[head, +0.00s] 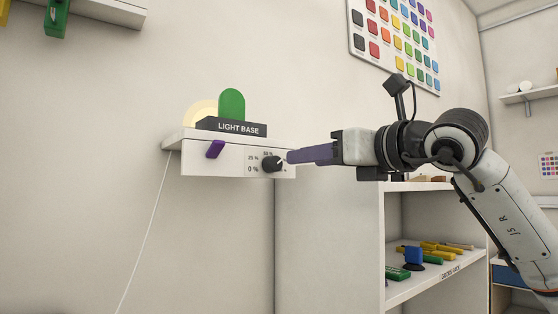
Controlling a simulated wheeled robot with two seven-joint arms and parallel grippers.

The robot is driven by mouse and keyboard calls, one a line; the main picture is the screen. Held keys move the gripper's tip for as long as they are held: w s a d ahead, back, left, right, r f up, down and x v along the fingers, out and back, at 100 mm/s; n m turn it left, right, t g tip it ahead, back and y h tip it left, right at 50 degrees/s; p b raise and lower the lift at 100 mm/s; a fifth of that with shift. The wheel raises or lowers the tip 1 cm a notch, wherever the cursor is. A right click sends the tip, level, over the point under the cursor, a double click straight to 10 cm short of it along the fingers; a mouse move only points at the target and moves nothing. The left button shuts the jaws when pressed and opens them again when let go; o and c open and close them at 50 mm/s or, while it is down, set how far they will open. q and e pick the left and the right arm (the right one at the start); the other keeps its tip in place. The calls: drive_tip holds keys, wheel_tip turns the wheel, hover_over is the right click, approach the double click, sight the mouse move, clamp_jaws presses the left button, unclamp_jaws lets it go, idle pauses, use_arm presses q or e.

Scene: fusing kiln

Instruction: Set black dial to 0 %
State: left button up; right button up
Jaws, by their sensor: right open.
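The black dial (271,164) sits on the front of a white wall-mounted box (222,160). Marks for 0 %, 25 % and 50 % show at its left and top, and its right side is partly hidden by my gripper. A light pointer mark on the dial seems to face up and right, past the 50 % mark; the exact setting is hard to read. My right gripper (290,157) comes in from the right with its purple fingers at the dial's right edge. It is open, and I cannot tell whether it touches the dial. My left gripper is out of view.
A dark block labelled LIGHT BASE (231,126) stands on the box with a green rounded piece (232,104) behind it. A purple lever (215,149) sticks out left of the dial. A shelf unit (384,240) with small tools stands below my right arm.

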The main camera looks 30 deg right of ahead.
sight(277, 162)
drive_tip(key=w+p, duration=0.1)
drive_tip(key=w, duration=0.2)
drive_tip(key=w+p, duration=0.1)
drive_tip(key=w, duration=0.2)
drive_tip(key=w+a+p, duration=0.1)
drive_tip(key=w, duration=0.2)
drive_tip(key=shift+r, duration=0.15)
drive_tip(key=shift+w+a, duration=0.15)
drive_tip(key=shift+w, duration=0.3)
drive_tip(key=c, duration=1.1)
